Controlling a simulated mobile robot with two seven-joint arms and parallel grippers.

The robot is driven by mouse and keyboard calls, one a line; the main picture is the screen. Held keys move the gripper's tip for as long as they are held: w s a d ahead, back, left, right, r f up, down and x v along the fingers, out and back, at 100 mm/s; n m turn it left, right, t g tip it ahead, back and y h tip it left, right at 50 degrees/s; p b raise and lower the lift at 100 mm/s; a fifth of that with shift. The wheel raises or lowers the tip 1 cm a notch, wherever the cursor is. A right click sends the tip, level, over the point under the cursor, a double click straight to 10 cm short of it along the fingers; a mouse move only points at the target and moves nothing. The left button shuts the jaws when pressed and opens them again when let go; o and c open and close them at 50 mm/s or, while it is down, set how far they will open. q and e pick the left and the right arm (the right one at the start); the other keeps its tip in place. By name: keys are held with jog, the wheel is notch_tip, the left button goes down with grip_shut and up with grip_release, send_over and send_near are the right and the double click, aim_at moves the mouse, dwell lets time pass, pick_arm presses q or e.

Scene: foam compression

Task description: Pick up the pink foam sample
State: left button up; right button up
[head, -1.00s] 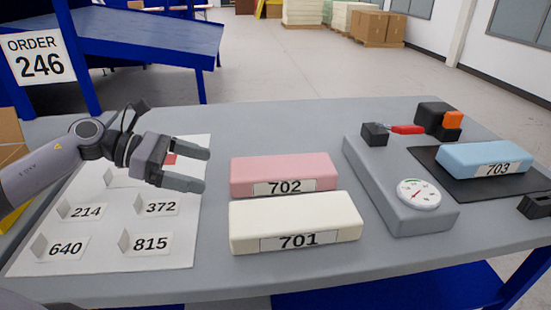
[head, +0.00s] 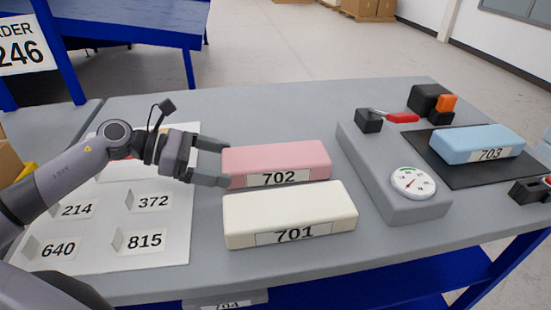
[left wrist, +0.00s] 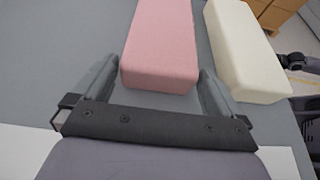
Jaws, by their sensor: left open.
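The pink foam sample (head: 280,158), labelled 702, lies flat on the grey table behind the cream foam block labelled 701. My left gripper (head: 224,163) is open at the left end of the pink sample. In the left wrist view the near end of the pink foam (left wrist: 160,60) sits between the two fingers of the left gripper (left wrist: 160,85), with a visible gap at each side. The fingers are not closed on it. My right gripper does not show clearly in these views.
The cream block (head: 290,208) lies close in front, with a gap. A grey gauge fixture (head: 385,165) stands to the right. A blue foam block (head: 478,144) lies on a black mat (head: 450,176). A white sheet (head: 105,255) with number cards is at left. Clear table lies behind the pink foam.

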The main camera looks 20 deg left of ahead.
pick_arm(q)
jog(key=shift+w+d+f, duration=0.15)
jog(key=shift+d, duration=0.05)
jog(key=c, duration=0.7)
